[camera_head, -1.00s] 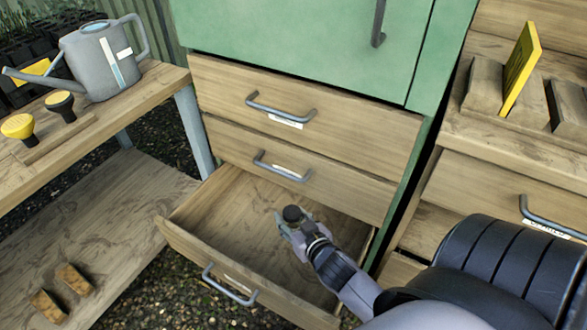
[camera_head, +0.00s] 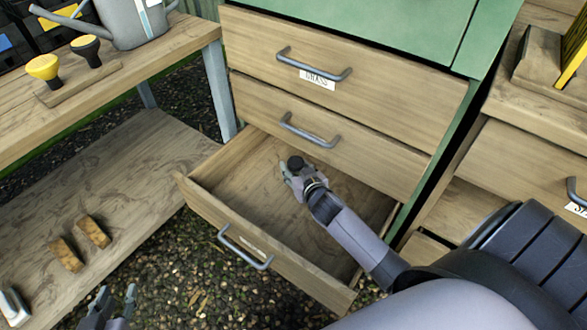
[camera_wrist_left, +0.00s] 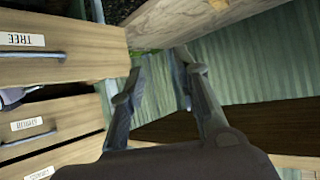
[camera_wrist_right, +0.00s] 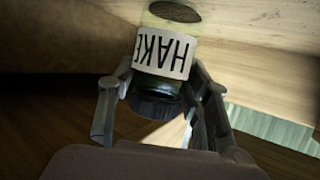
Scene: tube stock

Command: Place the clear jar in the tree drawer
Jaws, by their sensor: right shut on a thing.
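The clear jar (camera_wrist_right: 165,55) has a dark lid and a white label reading "HAKE", partly cut off. In the head view its dark lid (camera_head: 295,162) shows inside the pulled-out bottom drawer (camera_head: 225,211). That drawer bears the "TREE" label (camera_wrist_left: 21,39) in the left wrist view. My right gripper (camera_head: 291,172) is shut on the jar, within the drawer walls near its back. I cannot tell whether the jar's base touches the drawer floor. My left gripper (camera_wrist_left: 160,72) is open and empty; it also shows at the lower left of the head view (camera_head: 117,299).
Two shut drawers stand above the open one; the top (camera_head: 317,79) reads "GRASS". A bench (camera_head: 140,60) at left carries a watering can (camera_head: 128,24) and stamps; wooden blocks (camera_head: 80,242) lie on its lower shelf. Another drawer unit (camera_head: 520,180) stands at right.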

